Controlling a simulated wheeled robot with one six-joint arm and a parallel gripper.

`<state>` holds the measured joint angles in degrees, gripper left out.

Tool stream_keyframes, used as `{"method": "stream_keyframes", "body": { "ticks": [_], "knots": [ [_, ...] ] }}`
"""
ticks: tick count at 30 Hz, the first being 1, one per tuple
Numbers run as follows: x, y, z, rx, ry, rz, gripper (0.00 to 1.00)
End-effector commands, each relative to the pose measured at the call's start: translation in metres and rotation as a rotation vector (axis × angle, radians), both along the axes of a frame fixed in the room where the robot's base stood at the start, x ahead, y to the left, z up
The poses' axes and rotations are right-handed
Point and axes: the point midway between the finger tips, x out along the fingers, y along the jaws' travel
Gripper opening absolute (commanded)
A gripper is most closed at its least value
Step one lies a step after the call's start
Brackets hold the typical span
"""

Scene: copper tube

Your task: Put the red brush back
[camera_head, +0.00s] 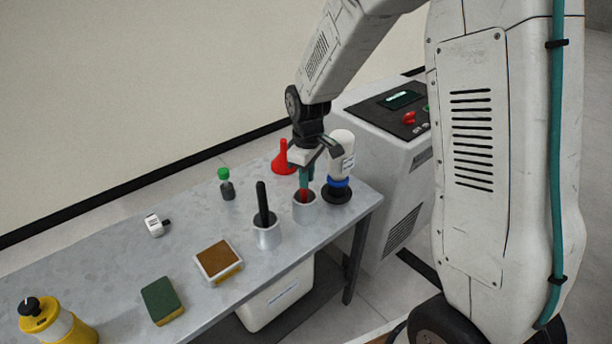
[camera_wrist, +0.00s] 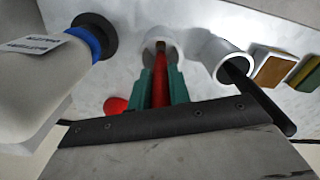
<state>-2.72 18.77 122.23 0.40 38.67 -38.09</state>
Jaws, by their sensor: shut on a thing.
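The red brush (camera_wrist: 159,82) stands upright between the teal fingers of my gripper (camera_wrist: 160,88) in the wrist view. My gripper is shut on it. In the head view, my gripper (camera_head: 304,178) is above a grey metal cup (camera_head: 304,210) near the table's right end. A bit of the red brush (camera_head: 303,195) shows at the cup's mouth below the fingers. In the wrist view the brush's far end reaches into the mouth of this cup (camera_wrist: 151,40). How deep it sits is hidden.
A second cup (camera_head: 267,238) with a black-handled tool (camera_head: 262,200) stands just left. A white bottle (camera_head: 340,160) with a blue collar is close on the right. A red funnel (camera_head: 283,160) stands behind. A brown-topped block (camera_head: 218,262) and green sponge (camera_head: 162,302) lie nearer.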

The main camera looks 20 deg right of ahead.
Motion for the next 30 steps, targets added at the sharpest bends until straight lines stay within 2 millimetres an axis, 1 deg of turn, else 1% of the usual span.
{"method": "stream_keyframes", "body": {
  "ticks": [6,7,9,17,20,23,30],
  "knots": [
    [0.000,0.000,-0.003,0.000,0.001,0.000,0.00],
    [0.000,0.000,-0.003,0.000,0.000,0.000,0.24],
    [0.000,0.000,-0.003,0.000,0.000,0.000,0.41],
    [0.000,0.000,-0.002,0.000,0.000,0.000,0.41],
    [0.000,0.000,0.003,0.000,-0.001,0.000,0.41],
    [0.001,0.000,0.016,0.000,-0.003,0.000,0.41],
    [0.000,0.000,0.068,0.000,-0.005,0.000,0.41]
  ]
}}
